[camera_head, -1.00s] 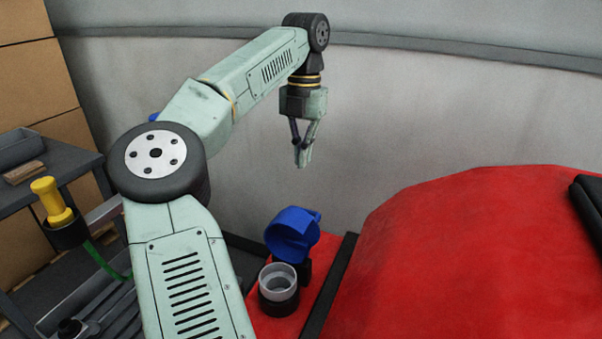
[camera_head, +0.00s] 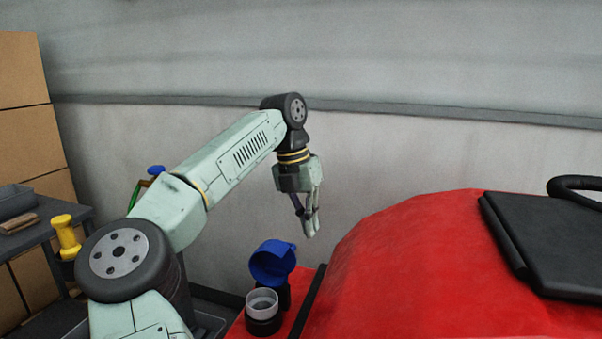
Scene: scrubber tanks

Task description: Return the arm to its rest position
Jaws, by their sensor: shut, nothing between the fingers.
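My arm is pale green with dark joints and reaches up from the bottom left, bent at a big dark elbow joint. My gripper (camera_head: 309,236) hangs from the dark wrist, fingers pointing down and slightly right. It is shut and empty. It is in the air, apart from everything, above and to the right of an open blue cap (camera_head: 272,262) in the picture. Below the cap is a round filler neck with a pale rim (camera_head: 262,303) on the red machine (camera_head: 400,265).
A grey shelf (camera_head: 38,237) at the left carries a grey bin (camera_head: 14,199). A yellow-handled thing (camera_head: 66,236) stands beside it. Brown boxes (camera_head: 25,140) are stacked behind. A black panel (camera_head: 560,245) lies on the machine at the right. A grey wall (camera_head: 400,155) stands behind my gripper.

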